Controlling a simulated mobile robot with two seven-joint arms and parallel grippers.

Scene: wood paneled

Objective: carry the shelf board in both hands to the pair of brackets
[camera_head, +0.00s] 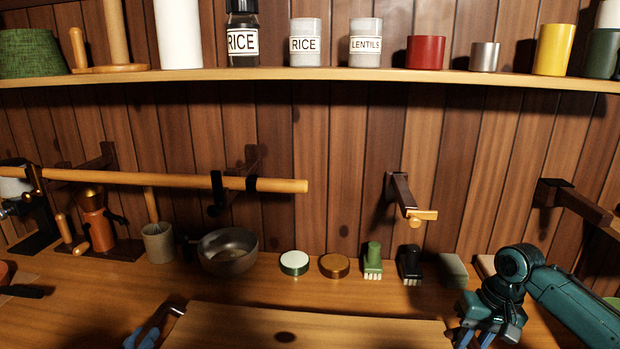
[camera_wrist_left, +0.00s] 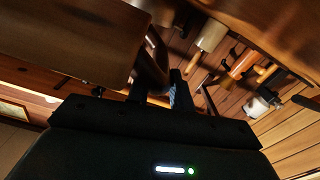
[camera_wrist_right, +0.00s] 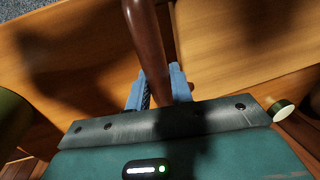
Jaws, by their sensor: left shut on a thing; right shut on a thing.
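The shelf board (camera_head: 310,328) is a flat light-wood plank at the bottom of the head view, above the counter; its near edge is cut off. My left gripper (camera_head: 148,336) is shut at its left end; the left wrist view shows a dark brown bar (camera_wrist_left: 150,62) between the fingers. My right gripper (camera_head: 476,337) is at its right end, shut on a brown rounded bar (camera_wrist_right: 150,45) in the right wrist view. Two brackets without a board stick out from the wall: one (camera_head: 399,190) with a light wooden tip, one (camera_head: 578,201) at the right, partly cut off.
A wooden rail (camera_head: 180,181) runs along the wall at left. A metal bowl (camera_head: 228,251), a pale-topped tin (camera_head: 294,263), a brown tin (camera_head: 334,266), a green brush (camera_head: 372,262) and a dark brush (camera_head: 410,265) stand along the counter's back. A loaded upper shelf (camera_head: 330,74) crosses above.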

